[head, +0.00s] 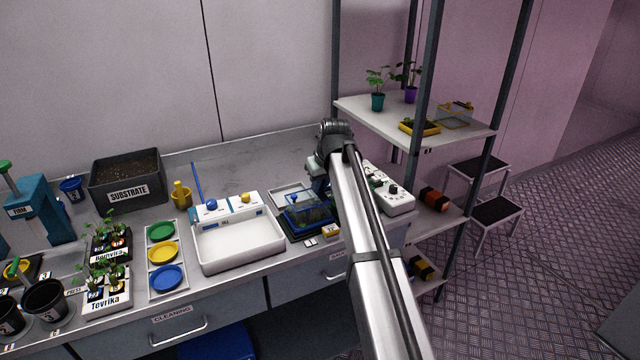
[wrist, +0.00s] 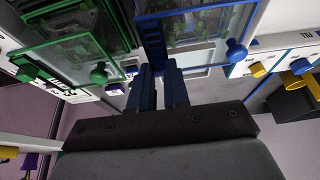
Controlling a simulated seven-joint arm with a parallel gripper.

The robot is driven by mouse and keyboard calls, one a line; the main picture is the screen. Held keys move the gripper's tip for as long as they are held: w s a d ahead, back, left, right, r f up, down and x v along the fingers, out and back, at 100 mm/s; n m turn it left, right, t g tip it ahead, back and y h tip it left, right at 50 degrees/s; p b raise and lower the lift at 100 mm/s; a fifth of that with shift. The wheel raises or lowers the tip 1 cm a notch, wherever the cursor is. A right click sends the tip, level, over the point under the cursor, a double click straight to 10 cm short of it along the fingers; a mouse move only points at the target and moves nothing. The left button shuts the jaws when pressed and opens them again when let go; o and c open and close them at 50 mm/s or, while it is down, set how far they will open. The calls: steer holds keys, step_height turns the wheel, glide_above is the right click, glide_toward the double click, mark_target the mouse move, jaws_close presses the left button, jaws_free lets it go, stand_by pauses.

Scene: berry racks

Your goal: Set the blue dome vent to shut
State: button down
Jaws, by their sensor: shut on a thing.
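The blue dome (head: 310,212), a clear cover with a blue rim, sits on the bench right of the white basin. Its blue knob (head: 294,197) shows on the left side. In the wrist view the blue dome's frame (wrist: 194,62) is at the top centre, with a blue knob (wrist: 237,50) to the right, clear of the fingers. My gripper (wrist: 160,72) has its two dark blue fingers close together at the dome's near left corner, shut on a small part there, apparently the vent. The fingers hide that part, so its setting cannot be read.
A green-rimmed dome (wrist: 65,50) with a green knob (wrist: 98,72) stands close beside the blue one. A white control box (head: 392,192) is right of my arm. The white basin (head: 238,244) is to the left. Shelf posts (head: 424,90) rise at the right.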

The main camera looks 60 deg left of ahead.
mark_target(323, 198)
steer(key=shift+d, duration=0.1)
steer(key=d, duration=0.3)
steer(key=shift+d, duration=0.4)
steer(key=shift+a, duration=0.1)
steer(key=c, duration=1.1)
jaws_free()
steer(key=shift+r, duration=0.1)
steer(key=v, duration=1.3)
steer(key=shift+d+r, duration=0.2)
